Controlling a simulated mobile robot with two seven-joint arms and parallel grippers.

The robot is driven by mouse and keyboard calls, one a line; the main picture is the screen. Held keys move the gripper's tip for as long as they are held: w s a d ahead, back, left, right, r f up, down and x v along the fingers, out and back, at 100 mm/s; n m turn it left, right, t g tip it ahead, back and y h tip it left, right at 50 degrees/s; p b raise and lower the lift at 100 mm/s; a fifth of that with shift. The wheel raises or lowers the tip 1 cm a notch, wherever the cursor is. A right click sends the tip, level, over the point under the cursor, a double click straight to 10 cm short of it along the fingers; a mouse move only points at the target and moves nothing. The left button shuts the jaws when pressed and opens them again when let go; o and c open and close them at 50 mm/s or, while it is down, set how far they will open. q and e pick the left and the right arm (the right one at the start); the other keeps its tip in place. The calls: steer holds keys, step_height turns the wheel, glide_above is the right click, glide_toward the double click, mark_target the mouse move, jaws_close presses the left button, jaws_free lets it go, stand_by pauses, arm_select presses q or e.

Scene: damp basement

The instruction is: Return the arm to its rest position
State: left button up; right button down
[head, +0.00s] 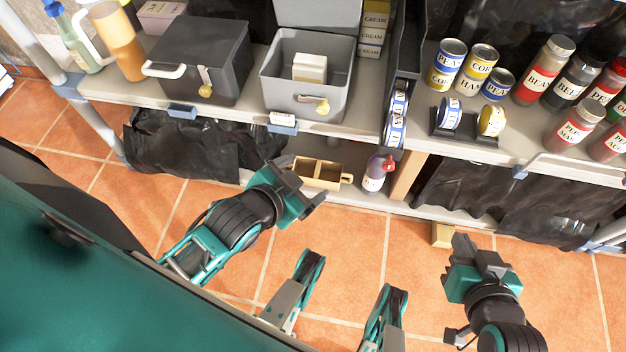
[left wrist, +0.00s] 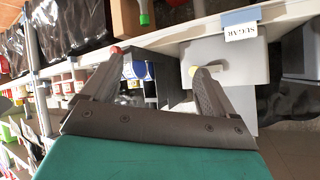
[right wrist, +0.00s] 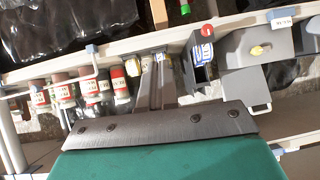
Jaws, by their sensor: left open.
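My left gripper (head: 312,197) hangs in front of the shelf, near the wooden caddy on the low shelf. In the left wrist view its two fingers (left wrist: 154,62) are spread apart with nothing between them. My right gripper (head: 468,250) is further right, over the tiled floor and in front of the shelf. In the right wrist view its two fingers (right wrist: 154,80) lie side by side, closed and empty. Both grippers appear clear of the shelf.
The upper shelf (head: 370,125) carries a lidded grey box (head: 215,55), an open grey bin (head: 290,100) with a white block, cans (head: 450,55) and jars (head: 543,72). Below are a wooden caddy (head: 320,172), a bottle (head: 374,178) and black plastic sheeting. The tiled floor (head: 345,240) in front is mostly open.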

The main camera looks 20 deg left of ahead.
arm_select(q)
steer(key=d+r+n, duration=0.1)
steer(key=d+n+h, duration=0.1)
steer(key=shift+s+d+r+n+h, duration=0.3)
steer(key=shift+s+d+r, duration=0.05)
